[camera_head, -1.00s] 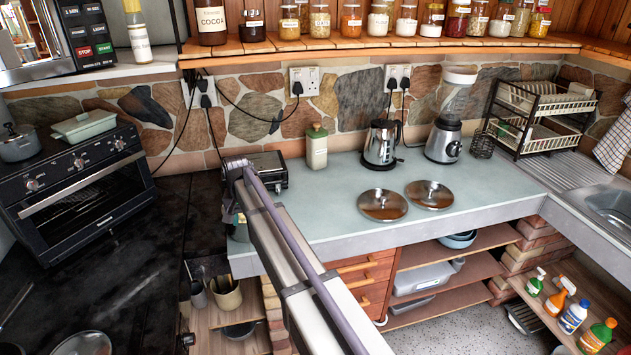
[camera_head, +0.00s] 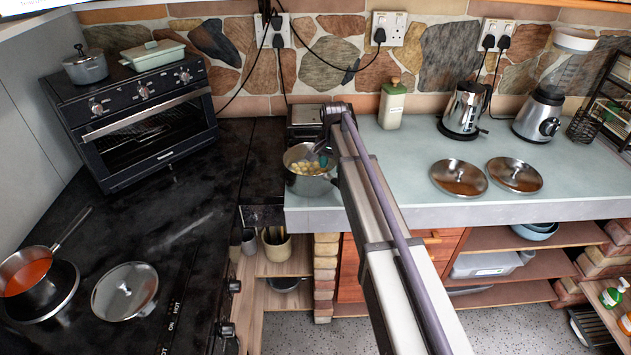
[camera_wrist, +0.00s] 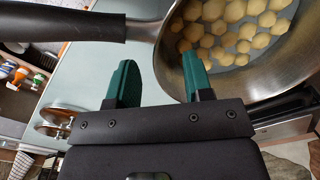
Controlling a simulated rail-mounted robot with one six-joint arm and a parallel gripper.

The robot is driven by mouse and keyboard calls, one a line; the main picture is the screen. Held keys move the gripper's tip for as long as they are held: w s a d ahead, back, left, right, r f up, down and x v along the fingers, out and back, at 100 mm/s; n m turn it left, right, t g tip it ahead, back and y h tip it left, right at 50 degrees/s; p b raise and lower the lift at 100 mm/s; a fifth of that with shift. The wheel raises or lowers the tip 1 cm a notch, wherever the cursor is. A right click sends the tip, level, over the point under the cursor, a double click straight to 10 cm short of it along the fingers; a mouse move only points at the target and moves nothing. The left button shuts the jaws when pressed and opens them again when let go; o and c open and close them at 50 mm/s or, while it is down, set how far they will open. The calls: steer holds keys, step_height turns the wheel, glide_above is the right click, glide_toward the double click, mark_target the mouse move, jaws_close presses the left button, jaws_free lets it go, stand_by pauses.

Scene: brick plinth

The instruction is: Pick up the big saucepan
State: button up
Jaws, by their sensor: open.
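A steel saucepan with round yellowish pieces, like potatoes, (camera_head: 312,186) stands at the counter's left end. In the wrist view the saucepan (camera_wrist: 178,52) fills the upper right, and its black handle (camera_wrist: 60,22) runs to the left edge. My gripper (camera_wrist: 160,82) is open and empty. Its green fingers point towards the place where the handle joins the pan; the right finger overlaps the pan's wall in the picture. Whether they touch, I cannot tell. In the head view my gripper (camera_head: 322,159) is at the pan's right rim, partly hidden by my arm.
A smaller-looking pan of red soup (camera_head: 25,270) and a lid (camera_head: 125,291) are on the black hob. Two lids (camera_head: 459,178) (camera_head: 515,174) lie right on the counter. A toaster (camera_head: 305,117) stands close behind the saucepan. A lidded pot (camera_head: 85,66) sits on the oven.

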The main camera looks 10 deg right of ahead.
step_height(320, 180, down, 5)
steer(key=b, duration=0.4)
steer(key=shift+s+d, duration=0.15)
steer(key=shift+r+p, duration=0.2)
steer(key=shift+p, duration=0.1)
jaws_close()
stand_by(0.6)
